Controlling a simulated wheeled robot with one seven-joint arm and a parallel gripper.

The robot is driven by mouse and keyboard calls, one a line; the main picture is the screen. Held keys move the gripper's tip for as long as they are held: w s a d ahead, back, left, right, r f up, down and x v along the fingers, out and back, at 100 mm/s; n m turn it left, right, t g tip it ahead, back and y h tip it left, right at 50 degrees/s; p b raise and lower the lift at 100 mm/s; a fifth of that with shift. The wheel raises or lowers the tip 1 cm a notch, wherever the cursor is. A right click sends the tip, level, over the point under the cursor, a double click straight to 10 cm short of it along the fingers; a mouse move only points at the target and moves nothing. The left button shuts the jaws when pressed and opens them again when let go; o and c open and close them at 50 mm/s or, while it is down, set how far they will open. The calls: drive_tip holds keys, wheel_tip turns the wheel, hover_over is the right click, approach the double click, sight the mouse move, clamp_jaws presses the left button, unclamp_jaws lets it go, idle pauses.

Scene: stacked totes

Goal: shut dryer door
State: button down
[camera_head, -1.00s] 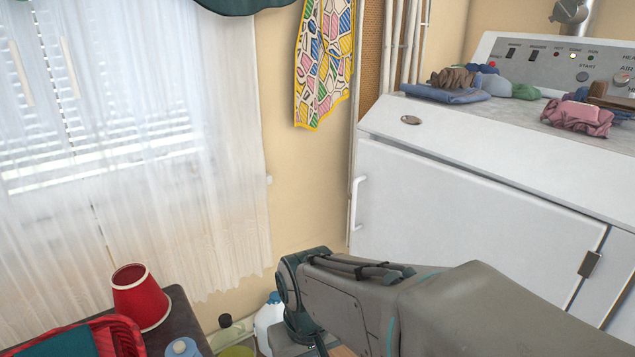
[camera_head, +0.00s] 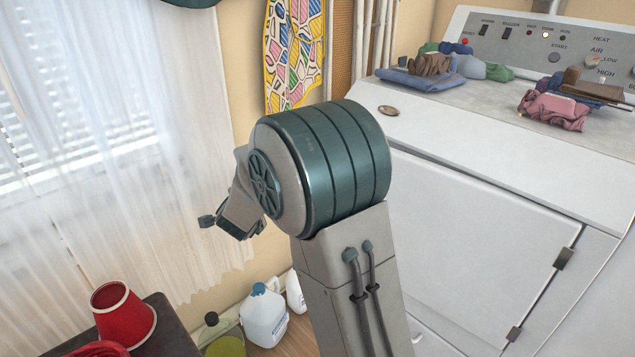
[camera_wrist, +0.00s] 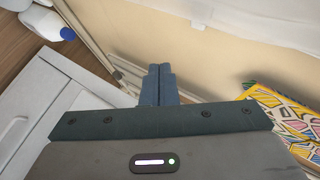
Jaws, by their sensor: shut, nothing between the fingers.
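The white dryer (camera_head: 480,140) stands at the right in the head view. Its door (camera_head: 470,235) lies flush or nearly flush with the front; I cannot tell whether it is fully shut. Dark hinges (camera_head: 564,258) are on its right edge. My arm hides its left edge and handle in the head view. In the wrist view, a white panel with a handle (camera_wrist: 14,132) shows at lower left. My gripper (camera_wrist: 158,72) is shut and empty, its fingertips together, pointing toward the wall and pipes, apart from the panel.
Folded clothes (camera_head: 430,70) lie on the dryer top. White jugs (camera_head: 266,315) stand on the floor below my arm. A curtained window fills the left.

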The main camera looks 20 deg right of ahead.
drive_tip(key=s+d+f+m+g+h+p, duration=0.1)
drive_tip(key=s+d+m+g+h+p, duration=0.2)
drive_tip(key=m+h, duration=0.45)
drive_tip(key=s+d+m+g+h+p, duration=0.2)
drive_tip(key=m+g+h, duration=0.3)
drive_tip(key=m+h, duration=0.25)
drive_tip(key=w+d+y+b, duration=0.1)
drive_tip(key=w+d+b, duration=0.1)
drive_tip(key=d, duration=1.1)
drive_tip(key=shift+w+d+m, duration=0.15)
drive_tip(key=shift+w+m, duration=0.15)
drive_tip(key=shift+w, duration=0.2)
drive_tip(key=shift+t, duration=0.4)
